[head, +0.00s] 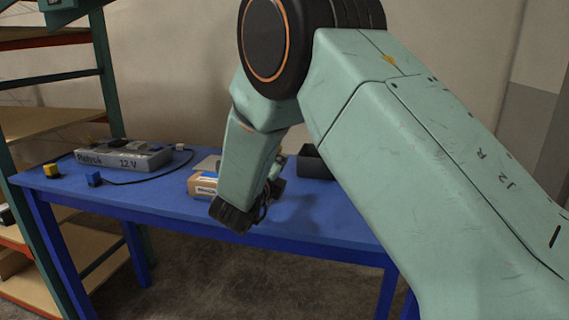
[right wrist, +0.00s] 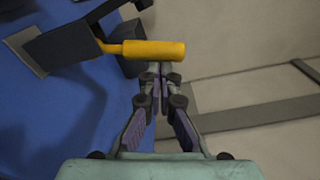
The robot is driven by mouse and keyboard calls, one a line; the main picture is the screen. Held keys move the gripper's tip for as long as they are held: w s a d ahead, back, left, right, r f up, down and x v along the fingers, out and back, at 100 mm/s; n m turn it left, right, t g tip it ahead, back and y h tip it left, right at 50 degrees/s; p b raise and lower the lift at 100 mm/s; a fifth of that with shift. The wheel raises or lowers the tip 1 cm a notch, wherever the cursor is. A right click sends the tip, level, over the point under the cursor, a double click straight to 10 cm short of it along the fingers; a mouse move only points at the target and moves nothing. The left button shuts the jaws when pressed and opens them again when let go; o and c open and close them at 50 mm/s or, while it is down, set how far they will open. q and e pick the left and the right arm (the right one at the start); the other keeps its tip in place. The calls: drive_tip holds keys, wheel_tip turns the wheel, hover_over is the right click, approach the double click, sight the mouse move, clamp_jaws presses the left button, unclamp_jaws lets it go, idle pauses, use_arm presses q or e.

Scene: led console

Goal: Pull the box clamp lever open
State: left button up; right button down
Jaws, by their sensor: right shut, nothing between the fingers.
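The clamp lever shows in the right wrist view as a yellow handle (right wrist: 150,50) joined to a dark grey block (right wrist: 62,43) over the blue surface. My right gripper (right wrist: 158,70) is shut and empty, its fingertips just below the handle in that picture. Whether they touch it, I cannot tell. In the head view my right gripper (head: 243,210) is low over the front of the blue table, and my arm hides much of what is behind it. The lever cannot be made out there. My left gripper is not in view.
Shelving (head: 55,122) stands at the left.

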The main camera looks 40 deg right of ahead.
drive_tip(key=shift+w+a+r, duration=0.15)
drive_tip(key=shift+w+a, duration=0.15)
drive_tip(key=shift+a, duration=0.1)
idle(0.3)
